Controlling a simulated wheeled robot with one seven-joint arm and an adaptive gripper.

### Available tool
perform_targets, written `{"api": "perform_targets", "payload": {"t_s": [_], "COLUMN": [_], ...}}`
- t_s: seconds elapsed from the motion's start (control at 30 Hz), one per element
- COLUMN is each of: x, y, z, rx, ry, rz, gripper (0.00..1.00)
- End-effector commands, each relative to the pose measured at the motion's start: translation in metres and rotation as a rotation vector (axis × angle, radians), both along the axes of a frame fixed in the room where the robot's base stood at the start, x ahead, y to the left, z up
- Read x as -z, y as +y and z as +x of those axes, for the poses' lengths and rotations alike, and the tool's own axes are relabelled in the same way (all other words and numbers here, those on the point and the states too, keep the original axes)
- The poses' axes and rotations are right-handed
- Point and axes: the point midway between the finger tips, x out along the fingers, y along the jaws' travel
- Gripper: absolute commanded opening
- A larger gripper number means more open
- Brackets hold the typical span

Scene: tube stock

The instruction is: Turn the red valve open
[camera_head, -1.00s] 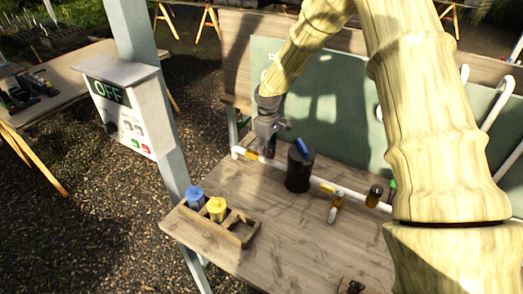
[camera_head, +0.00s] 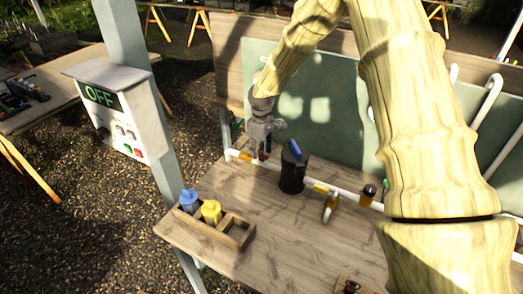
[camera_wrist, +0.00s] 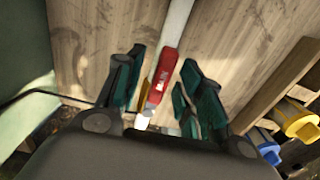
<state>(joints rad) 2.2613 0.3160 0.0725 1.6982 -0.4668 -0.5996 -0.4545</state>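In the wrist view a red valve handle (camera_wrist: 162,70) lies between the two teal-padded fingers of my gripper (camera_wrist: 160,90). The gripper is open, with a gap on each side of the red part. In the head view my gripper (camera_head: 262,150) points down at the left end of the white pipe, close to a yellow fitting (camera_head: 246,157). The red handle is small and mostly hidden by the gripper there. I cannot tell how far the valve is turned.
A black cylinder (camera_head: 293,176) with a blue handle stands right of my gripper. A wooden crate (camera_head: 236,237) holds a blue and a yellow piece at the front left. A box on the post (camera_head: 112,108) reads OFF. The table's middle front is clear.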

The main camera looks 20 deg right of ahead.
Motion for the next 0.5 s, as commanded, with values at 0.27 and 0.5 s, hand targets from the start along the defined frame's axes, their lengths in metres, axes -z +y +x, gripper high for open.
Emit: {"api": "perform_targets", "payload": {"t_s": [0.27, 0.5], "x": [-0.010, -0.050], "y": [0.001, 0.000], "z": [0.000, 0.001], "rx": [0.001, 0.001], "ry": [-0.002, -0.004], "rz": [0.001, 0.000], "gripper": [0.38, 0.38]}}
